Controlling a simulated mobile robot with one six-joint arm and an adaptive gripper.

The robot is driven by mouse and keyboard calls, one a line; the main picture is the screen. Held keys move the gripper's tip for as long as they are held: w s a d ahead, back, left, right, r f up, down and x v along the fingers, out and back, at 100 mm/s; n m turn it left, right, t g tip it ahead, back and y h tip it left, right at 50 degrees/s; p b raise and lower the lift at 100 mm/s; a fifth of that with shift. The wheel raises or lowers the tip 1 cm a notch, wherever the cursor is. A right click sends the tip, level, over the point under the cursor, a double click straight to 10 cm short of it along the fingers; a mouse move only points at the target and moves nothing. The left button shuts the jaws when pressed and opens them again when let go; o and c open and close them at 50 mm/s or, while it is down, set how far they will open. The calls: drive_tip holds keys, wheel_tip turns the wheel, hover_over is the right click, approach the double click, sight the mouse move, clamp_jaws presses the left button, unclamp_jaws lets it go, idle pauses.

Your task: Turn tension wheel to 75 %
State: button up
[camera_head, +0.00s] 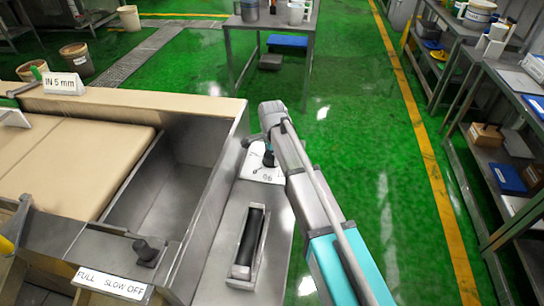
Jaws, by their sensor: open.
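A white dial plate (258,174) with dark markings lies on the grey metal top, right of the machine's trough. A small dark round part (268,158) stands over the plate, and I take it for the tension wheel; its setting is too small to read. My arm reaches up from the lower right, and its wrist is above and beside the plate. My gripper (270,149) hangs below the wrist at the dark part and is mostly hidden by my arm. I cannot tell whether its fingers touch the wheel.
A dark roller in a slot (249,245) lies nearer in the same metal top. An "IN 5 mm" sign (64,84) stands on the machine. Green floor is clear to the right, before shelves (490,165).

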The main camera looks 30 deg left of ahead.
drive_tip(key=shift+n, duration=0.3)
